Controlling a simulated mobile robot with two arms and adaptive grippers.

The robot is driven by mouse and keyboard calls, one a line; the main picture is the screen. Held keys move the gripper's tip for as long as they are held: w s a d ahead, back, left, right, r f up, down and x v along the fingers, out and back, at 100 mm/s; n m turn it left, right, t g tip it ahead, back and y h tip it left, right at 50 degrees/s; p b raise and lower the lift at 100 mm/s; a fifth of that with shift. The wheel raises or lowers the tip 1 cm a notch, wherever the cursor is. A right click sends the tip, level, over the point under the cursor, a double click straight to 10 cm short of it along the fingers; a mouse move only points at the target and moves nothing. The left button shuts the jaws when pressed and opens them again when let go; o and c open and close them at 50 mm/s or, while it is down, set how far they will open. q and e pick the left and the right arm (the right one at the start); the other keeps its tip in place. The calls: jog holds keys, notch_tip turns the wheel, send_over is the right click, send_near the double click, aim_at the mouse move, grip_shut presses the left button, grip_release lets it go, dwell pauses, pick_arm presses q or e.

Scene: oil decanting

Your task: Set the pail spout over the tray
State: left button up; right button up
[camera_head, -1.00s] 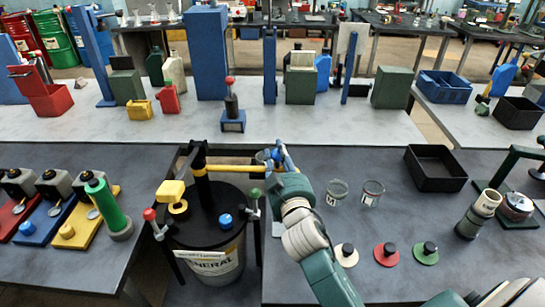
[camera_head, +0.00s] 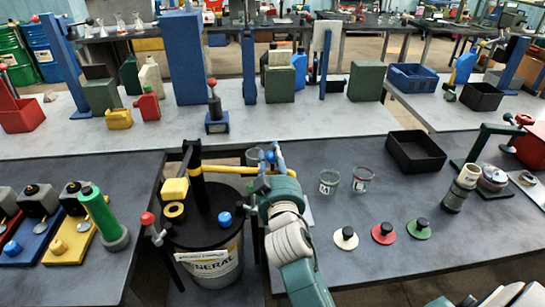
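The pail (camera_head: 213,265) is a light drum marked "GENERAL" with a black lid, standing in the gap between two tables. Its yellow spout (camera_head: 228,169) runs right from a black upright post (camera_head: 193,172). My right gripper (camera_head: 270,158), with blue fingers, is at the spout's outer end. The gripper and its wrist hide that end, so I cannot tell if the fingers are closed on it. A black, empty, open tray (camera_head: 402,162) lies on the right table, well to the right of the spout. My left gripper is not in view.
Two glass beakers (camera_head: 329,182) (camera_head: 362,179) stand between my gripper and the tray. White, red and green discs with black knobs (camera_head: 383,233) lie in front. A green cylinder (camera_head: 103,218) stands left of the pail. Right table space around the discs is clear.

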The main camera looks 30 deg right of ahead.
jog(key=shift+o, duration=1.4)
jog(key=shift+s+a+f, duration=0.1)
jog(key=shift+r, duration=0.3)
notch_tip(320, 180, up, 10)
jog(key=shift+f, duration=0.2)
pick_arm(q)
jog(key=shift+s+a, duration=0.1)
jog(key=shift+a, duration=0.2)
